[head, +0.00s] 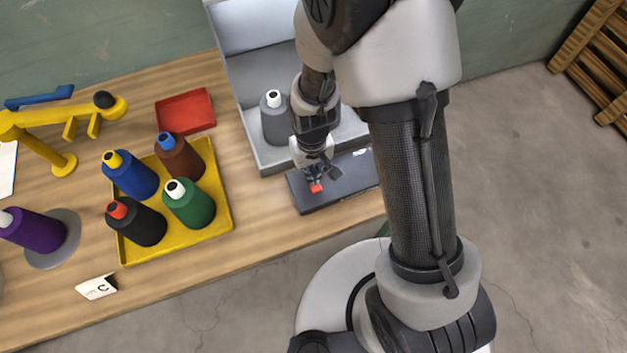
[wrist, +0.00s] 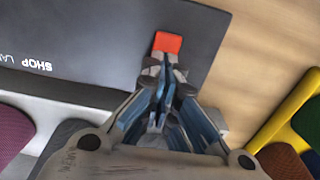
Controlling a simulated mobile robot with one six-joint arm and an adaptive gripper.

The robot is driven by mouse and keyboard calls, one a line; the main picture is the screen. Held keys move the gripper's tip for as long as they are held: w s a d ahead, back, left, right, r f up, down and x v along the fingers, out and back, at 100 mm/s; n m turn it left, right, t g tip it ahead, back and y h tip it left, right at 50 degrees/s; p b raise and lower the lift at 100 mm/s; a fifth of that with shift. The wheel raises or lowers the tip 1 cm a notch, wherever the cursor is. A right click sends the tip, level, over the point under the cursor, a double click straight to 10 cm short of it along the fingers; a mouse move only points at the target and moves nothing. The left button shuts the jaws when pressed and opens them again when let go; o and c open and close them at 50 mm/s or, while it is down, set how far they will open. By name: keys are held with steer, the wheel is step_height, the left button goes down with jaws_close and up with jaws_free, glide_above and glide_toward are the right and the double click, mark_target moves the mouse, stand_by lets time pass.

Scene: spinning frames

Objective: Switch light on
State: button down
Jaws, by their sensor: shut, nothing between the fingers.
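A flat dark box (head: 350,172) lies on the table in front of the grey booth. In the wrist view the box (wrist: 85,35) bears white letters reading "SHOP LA", the rest cut off. A red switch (head: 317,188) sits near its left end in the head view. In the wrist view the red switch (wrist: 168,42) is just beyond my fingertips. My gripper (head: 319,178) is shut and empty, right over the box at the switch. In the wrist view my gripper (wrist: 165,66) seems to reach the switch's near edge; I cannot tell whether it touches.
The grey booth (head: 257,88) holds a grey cone (head: 272,125). A yellow tray (head: 215,222) with several thread cones stands left of the box. A red tray (head: 186,110), a yellow stand (head: 62,165) and a purple cone (head: 32,229) are farther left. Bare table lies between tray and box.

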steer(key=shift+r, duration=0.15)
steer(key=shift+r+p, duration=2.7)
steer(key=shift+r, duration=0.65)
steer(key=shift+r, duration=0.1)
steer(key=s+d+r+m+t, duration=0.1)
steer(key=s+d+r, duration=0.15)
steer(key=r, duration=0.55)
steer(key=s+d+r+t, duration=0.1)
steer(key=d+r, duration=0.2)
steer(key=r, duration=0.4)
steer(key=s+d+r+m+t, duration=0.1)
steer(key=s+d+r, duration=0.15)
steer(key=r, duration=0.55)
steer(key=s+d+r+m+t, duration=0.1)
steer(key=s+d+r, duration=0.2)
steer(key=s+r, duration=0.2)
steer(key=s, duration=0.2)
steer(key=shift+s+r+t, duration=0.2)
steer(key=shift+s+t, duration=0.1)
steer(key=shift+w, duration=0.1)
